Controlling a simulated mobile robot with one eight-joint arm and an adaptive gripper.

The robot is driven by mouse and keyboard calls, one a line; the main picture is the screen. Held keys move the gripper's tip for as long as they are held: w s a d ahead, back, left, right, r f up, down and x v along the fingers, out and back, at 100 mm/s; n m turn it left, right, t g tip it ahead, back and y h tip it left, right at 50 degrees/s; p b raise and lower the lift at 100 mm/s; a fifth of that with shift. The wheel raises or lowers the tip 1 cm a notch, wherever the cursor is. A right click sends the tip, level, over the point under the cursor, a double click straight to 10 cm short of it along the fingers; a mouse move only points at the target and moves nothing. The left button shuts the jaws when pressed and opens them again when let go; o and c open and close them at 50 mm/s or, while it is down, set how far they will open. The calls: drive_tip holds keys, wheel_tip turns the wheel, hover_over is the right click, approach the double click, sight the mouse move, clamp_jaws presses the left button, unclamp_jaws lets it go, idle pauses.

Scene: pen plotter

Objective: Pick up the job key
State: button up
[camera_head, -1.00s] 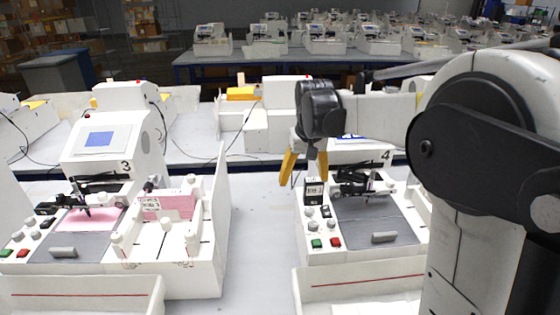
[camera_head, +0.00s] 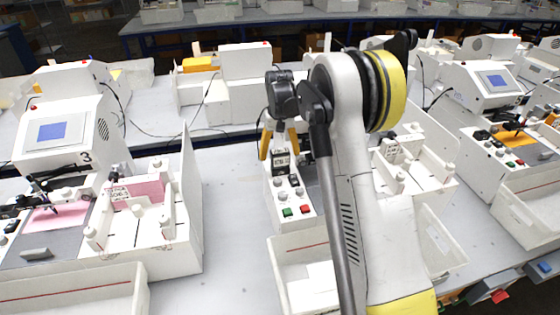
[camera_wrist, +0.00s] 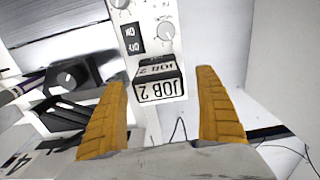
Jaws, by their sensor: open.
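The job key is a small dark block with a white label reading JOB 2 (camera_wrist: 160,89), upside down in the wrist view. It stands at the upper end of a white control panel (camera_head: 291,222), above its knobs and its green and red buttons. In the head view the key (camera_head: 281,170) shows just below my gripper. My gripper (camera_wrist: 162,78) is open, with one yellow finger to each side of the key. Gaps show between the fingers and the key, and I see no contact.
My arm hides most of this plotter. In the wrist view a switch (camera_wrist: 133,38), knobs and a dark plotter mechanism (camera_wrist: 70,105) lie close by. Plotter 3 (camera_head: 60,135) stands to the left, with clear tabletop (camera_head: 228,190) between. A white tray (camera_head: 300,262) is in front.

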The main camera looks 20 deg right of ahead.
sight(280, 163)
wheel_tip(280, 163, down, 4)
drive_tip(key=shift+f+b, duration=0.25)
drive_tip(key=shift+b, duration=0.25)
drive_tip(key=c, duration=1.2)
